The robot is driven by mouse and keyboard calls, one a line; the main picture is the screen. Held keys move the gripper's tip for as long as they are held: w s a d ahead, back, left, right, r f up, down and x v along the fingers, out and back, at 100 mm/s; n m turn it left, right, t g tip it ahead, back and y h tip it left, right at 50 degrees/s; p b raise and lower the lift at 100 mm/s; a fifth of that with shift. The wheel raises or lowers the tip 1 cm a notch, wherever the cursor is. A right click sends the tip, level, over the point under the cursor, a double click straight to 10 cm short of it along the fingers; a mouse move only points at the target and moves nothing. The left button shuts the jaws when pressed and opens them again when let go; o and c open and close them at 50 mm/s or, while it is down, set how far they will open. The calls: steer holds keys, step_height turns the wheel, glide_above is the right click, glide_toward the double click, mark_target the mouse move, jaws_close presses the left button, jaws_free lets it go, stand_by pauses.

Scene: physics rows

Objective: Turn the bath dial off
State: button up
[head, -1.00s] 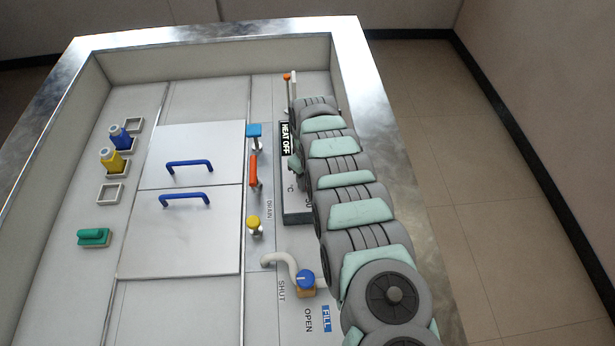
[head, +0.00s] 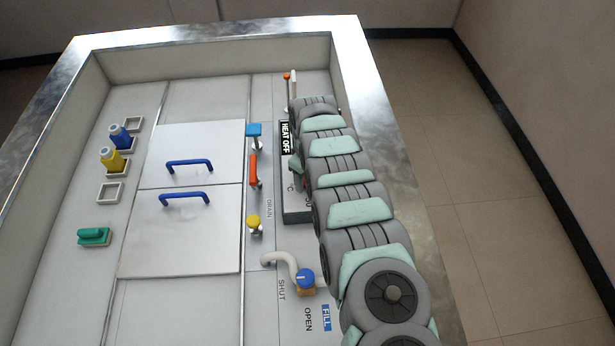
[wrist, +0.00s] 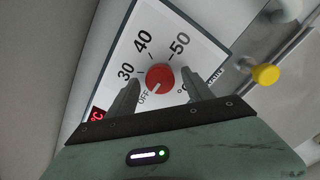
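The bath dial (wrist: 160,79) is a round red knob on a white plate (wrist: 196,36) marked OFF, 30, 40 and 50. A small pale mark on its lower left edge appears to point toward OFF. My gripper (wrist: 160,77) is open, with one finger on each side of the dial. Gaps show between the fingers and the knob, so it is not gripped. A HEAT OFF sign (head: 285,137) is at the panel's top.
A yellow knob (head: 254,223), a red handle (head: 253,170) and a blue handle (head: 253,132) stand left of the panel. A blue FILL knob (head: 305,277) and pale spout (head: 275,258) are below. Blue-handled doors (head: 190,235) lie farther left.

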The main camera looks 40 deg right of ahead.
step_height(320, 180, up, 11)
stand_by(0.9)
steer(key=shift+s, duration=0.1)
stand_by(0.4)
